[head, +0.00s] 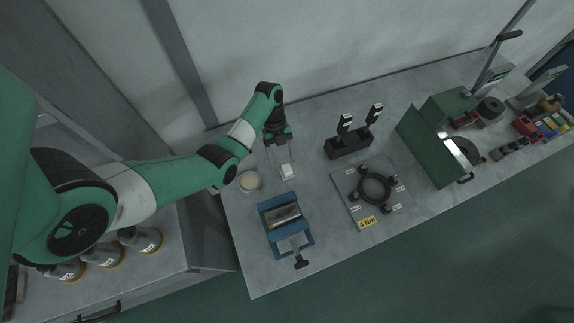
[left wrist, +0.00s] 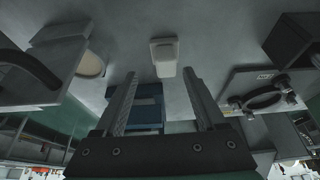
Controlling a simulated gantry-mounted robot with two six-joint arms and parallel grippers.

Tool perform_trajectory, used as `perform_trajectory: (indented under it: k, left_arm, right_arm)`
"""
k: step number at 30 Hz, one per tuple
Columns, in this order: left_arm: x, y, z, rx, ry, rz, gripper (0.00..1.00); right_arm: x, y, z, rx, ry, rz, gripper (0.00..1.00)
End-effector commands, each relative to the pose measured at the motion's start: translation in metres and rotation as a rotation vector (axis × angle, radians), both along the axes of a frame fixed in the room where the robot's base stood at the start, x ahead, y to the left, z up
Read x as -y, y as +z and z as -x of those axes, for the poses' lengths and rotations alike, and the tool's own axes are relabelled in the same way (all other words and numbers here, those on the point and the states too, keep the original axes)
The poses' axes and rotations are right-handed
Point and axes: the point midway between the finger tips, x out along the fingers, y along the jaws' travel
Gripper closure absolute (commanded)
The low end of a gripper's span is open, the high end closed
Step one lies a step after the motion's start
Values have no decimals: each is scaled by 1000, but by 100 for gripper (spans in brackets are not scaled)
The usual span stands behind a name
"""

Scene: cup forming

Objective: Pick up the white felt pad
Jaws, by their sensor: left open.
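The white felt pad (head: 287,171) is a small white block on the grey bench in the head view, just behind a blue fixture. In the left wrist view a white piece (left wrist: 164,55), which looks like the same pad, lies beyond the fingertips. My left gripper (head: 282,161) points down at the bench close to the pad. Its two fingers (left wrist: 164,82) are apart, with nothing held between them. The pad is in line with the gap. I cannot tell whether a finger touches it. My right gripper is not in view.
A round shallow dish (head: 249,181) stands left of the pad. The blue fixture (head: 285,222) with a metal cylinder is in front. A black stand (head: 349,147) and a grey plate (head: 354,207) with a black ring are to the right. A green machine (head: 432,150) stands farther right.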

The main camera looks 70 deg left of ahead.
Motion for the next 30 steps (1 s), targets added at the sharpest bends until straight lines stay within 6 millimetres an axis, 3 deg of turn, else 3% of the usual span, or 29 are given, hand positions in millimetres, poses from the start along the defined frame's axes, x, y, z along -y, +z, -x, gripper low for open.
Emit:
perform_trajectory:
  k: [5,13,20,30]
  left_arm:
    - [3,-5,-2,2,-1,-1,28]
    - [21,-44,-9,0,-2,0,28]
    - [23,-46,-9,1,-1,-2,28]
    - [22,-46,-9,2,-1,-2,85]
  right_arm:
    - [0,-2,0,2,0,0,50]
    - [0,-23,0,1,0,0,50]
    - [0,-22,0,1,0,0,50]
    - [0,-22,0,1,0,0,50]
